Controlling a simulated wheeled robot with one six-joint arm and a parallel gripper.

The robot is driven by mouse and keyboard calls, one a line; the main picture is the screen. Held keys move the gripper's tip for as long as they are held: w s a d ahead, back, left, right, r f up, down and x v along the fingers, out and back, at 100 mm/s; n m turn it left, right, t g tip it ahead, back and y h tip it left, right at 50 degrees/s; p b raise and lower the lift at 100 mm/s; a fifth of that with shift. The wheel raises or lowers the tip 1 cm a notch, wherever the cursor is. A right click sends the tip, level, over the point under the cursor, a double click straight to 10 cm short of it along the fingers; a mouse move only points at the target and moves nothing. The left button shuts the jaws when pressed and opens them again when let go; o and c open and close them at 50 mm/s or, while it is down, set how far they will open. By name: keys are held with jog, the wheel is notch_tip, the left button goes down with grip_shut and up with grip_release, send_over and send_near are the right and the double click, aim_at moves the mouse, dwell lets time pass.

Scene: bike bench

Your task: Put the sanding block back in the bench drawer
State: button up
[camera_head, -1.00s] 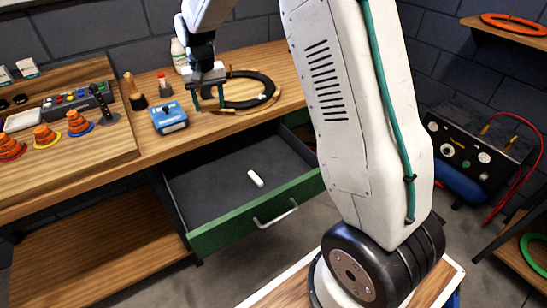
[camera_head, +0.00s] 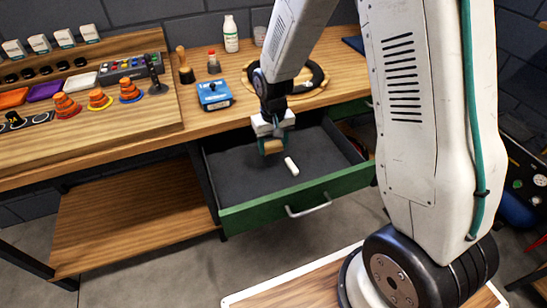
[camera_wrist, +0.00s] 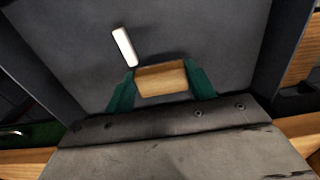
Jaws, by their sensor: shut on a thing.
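The bench drawer (camera_head: 258,214) is pulled open, with a green front and a dark grey floor. The block (camera_head: 272,148) shows below the fingers in the head view. I cannot tell whether it touches the drawer floor. A small white bar (camera_head: 291,166) lies on the drawer floor beside the block, apart from it; it also shows in the wrist view (camera_wrist: 125,46).
On the bench top (camera_head: 165,140) stand a blue box (camera_head: 214,95), a white bottle (camera_head: 230,34) and a dark ring (camera_head: 315,78) behind my arm. Orange and yellow cones (camera_head: 99,99) stand further left. The drawer floor right of the white bar is clear.

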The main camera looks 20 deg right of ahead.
aim_at(273, 170)
notch_tip(273, 170, down, 9)
jog(key=shift+r, duration=0.1)
dwell(0.3)
jog(key=o, duration=0.7)
jog(key=shift+c, duration=0.2)
